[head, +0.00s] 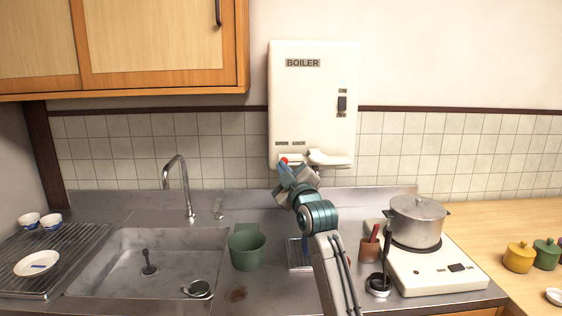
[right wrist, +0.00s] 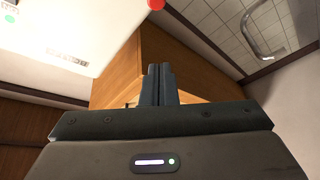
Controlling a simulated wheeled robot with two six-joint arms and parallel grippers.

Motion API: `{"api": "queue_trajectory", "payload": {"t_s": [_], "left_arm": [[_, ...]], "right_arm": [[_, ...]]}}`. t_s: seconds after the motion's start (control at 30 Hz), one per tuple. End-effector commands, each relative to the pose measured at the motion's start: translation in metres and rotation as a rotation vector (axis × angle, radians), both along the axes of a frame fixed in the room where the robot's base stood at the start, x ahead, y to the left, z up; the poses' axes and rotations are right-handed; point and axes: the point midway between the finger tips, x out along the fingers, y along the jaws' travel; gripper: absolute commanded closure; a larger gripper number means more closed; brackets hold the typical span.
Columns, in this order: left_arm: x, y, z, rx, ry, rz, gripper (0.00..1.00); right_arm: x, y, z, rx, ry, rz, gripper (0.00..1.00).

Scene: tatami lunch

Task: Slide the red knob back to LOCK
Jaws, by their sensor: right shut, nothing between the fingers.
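The red knob (head: 284,160) shows as a small red spot at the lower left of the white boiler (head: 312,100), under two small dark labels too small to read. It also shows at the top edge of the right wrist view (right wrist: 156,4), partly cut off. My right gripper (head: 283,170) is shut and empty, with its fingertips just below the knob. I cannot tell whether they touch it. In the right wrist view the two closed fingers (right wrist: 158,84) point past the knob, which sits beyond their tips. My left gripper is not in view.
A white lever or spout (head: 330,159) juts from the boiler's bottom right. Below are the sink (head: 120,265), the faucet (head: 182,185), a green pot (head: 246,248) and a steel pot (head: 417,220) on the white stove. A wooden cabinet (head: 160,50) hangs at upper left.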

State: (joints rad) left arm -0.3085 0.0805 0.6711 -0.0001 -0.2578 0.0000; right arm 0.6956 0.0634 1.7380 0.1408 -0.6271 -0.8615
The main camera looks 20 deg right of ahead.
Motion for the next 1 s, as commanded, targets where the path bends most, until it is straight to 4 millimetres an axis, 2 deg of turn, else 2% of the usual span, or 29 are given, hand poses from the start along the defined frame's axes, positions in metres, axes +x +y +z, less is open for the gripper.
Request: {"api": "queue_trajectory", "payload": {"t_s": [0.3,0.43,0.57,0.97,1.0], "left_arm": [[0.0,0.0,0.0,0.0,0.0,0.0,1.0],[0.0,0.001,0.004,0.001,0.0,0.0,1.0],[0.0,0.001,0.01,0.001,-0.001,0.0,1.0],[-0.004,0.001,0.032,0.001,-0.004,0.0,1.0],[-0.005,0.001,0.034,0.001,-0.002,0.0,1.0]], "right_arm": [[0.001,0.0,0.0,0.0,0.0,0.0,1.0],[0.008,0.001,0.003,0.001,0.0,0.0,1.0],[0.026,0.002,0.009,0.002,0.002,0.0,1.0],[0.097,0.006,0.026,0.002,0.002,0.0,1.0],[0.099,0.002,0.022,-0.001,0.006,-0.002,1.0]]}}
